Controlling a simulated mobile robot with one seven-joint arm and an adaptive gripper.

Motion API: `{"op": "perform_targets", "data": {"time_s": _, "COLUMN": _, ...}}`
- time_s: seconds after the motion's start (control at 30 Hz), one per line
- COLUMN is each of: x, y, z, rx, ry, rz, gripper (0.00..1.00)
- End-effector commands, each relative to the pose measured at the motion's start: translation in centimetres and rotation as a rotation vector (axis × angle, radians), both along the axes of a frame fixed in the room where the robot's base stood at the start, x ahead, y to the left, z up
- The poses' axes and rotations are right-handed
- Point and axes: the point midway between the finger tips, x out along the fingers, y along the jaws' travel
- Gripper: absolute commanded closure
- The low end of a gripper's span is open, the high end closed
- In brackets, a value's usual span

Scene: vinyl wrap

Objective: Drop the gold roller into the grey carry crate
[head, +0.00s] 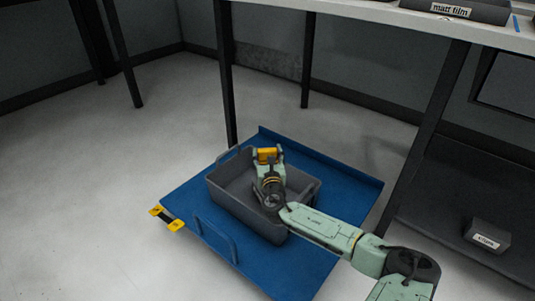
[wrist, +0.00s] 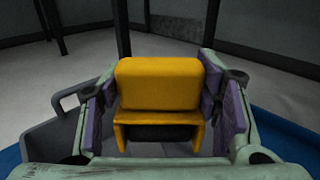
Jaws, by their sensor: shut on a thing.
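The gold roller (wrist: 158,84) is a yellow-gold block with a dark part beneath it. It sits between the fingers of my gripper (wrist: 160,100) in the wrist view, and the gripper is shut on it. In the head view the gold roller (head: 266,155) shows at the tip of my gripper (head: 268,160), over the grey carry crate (head: 218,199). The crate is an open box with raised end handles. My arm hides part of its inside and its right side. I cannot tell the roller's exact height above the crate floor.
The crate stands on a blue platform (head: 335,175) with a raised edge and a blue handle (head: 216,240). A yellow and black piece (head: 167,217) is at its left corner. A table (head: 400,17) with dark legs stands behind. A small labelled dark box (head: 487,238) lies at right.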

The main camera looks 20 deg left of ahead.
Motion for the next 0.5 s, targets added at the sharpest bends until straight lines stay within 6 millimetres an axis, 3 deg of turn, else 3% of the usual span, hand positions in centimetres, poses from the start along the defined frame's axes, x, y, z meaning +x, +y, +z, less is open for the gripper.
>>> {"op": "perform_targets", "data": {"time_s": 0.23, "x": 0.01, "y": 0.00, "z": 0.05, "rx": 0.000, "ry": -0.001, "rz": 0.000, "gripper": 0.74}}
{"op": "perform_targets", "data": {"time_s": 0.27, "x": 0.01, "y": 0.00, "z": 0.05, "rx": 0.000, "ry": -0.001, "rz": 0.000, "gripper": 0.41}}
{"op": "perform_targets", "data": {"time_s": 0.5, "x": 0.01, "y": 0.00, "z": 0.03, "rx": 0.000, "ry": -0.001, "rz": 0.000, "gripper": 0.25}}
